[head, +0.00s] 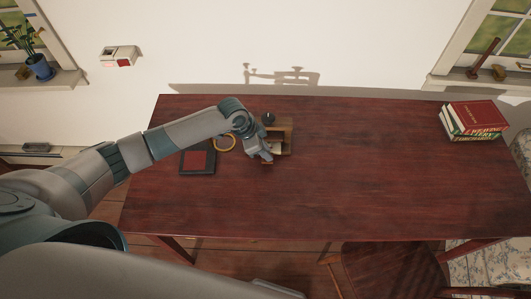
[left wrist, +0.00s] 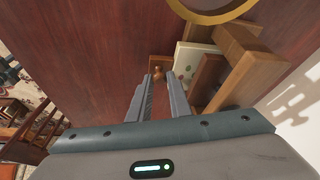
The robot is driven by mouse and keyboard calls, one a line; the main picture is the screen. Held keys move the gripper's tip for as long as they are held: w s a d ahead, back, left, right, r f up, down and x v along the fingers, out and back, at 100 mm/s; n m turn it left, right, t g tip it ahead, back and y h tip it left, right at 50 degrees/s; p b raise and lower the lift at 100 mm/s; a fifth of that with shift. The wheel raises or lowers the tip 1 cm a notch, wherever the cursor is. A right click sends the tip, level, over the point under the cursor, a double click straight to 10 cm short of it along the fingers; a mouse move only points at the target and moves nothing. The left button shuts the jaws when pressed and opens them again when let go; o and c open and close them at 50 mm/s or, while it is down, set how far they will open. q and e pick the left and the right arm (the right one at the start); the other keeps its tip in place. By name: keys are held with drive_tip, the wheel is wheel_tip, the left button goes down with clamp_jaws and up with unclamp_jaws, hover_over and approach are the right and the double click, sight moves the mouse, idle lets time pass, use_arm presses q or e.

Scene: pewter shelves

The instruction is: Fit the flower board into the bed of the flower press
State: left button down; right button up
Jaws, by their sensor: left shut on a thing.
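The wooden flower press (head: 286,124) stands near the back of the table, left of the middle; its wooden frame also shows in the left wrist view (left wrist: 236,58). The flower board (left wrist: 190,60), cream with small dark spots, lies against the press frame; its pale face shows small in the head view (head: 277,149). My left gripper (head: 265,155) is at the press's near left side. In the left wrist view its fingertips (left wrist: 158,76) close on a small brown knob that seems to belong to the board. How far the board sits in the bed is unclear. My right gripper is out of view.
A dark book-like case with a red panel (head: 198,158) lies left of the press. A yellow ring (head: 224,143) lies between them. A dark round object (head: 268,117) is behind the gripper. Stacked books (head: 473,120) stand far right; the table's middle (head: 370,160) is clear.

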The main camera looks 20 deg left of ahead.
use_arm(q)
drive_tip(key=shift+w+a+b, duration=0.2)
drive_tip(key=shift+w+b, duration=0.15)
drive_tip(key=shift+w, duration=0.3)
drive_tip(key=shift+w+a+b, duration=0.15)
drive_tip(key=shift+w+b, duration=0.15)
drive_tip(key=shift+w, duration=0.3)
drive_tip(key=shift+w+r, duration=0.15)
drive_tip(key=shift+w, duration=0.05)
drive_tip(key=shift+a, duration=0.1)
idle(0.6)
drive_tip(key=c, duration=1.6)
unclamp_jaws()
drive_tip(key=shift+o, duration=0.2)
drive_tip(key=shift+f, duration=0.2)
drive_tip(key=b+v, duration=0.4)
drive_tip(key=v, duration=1.3)
drive_tip(key=shift+r, duration=0.25)
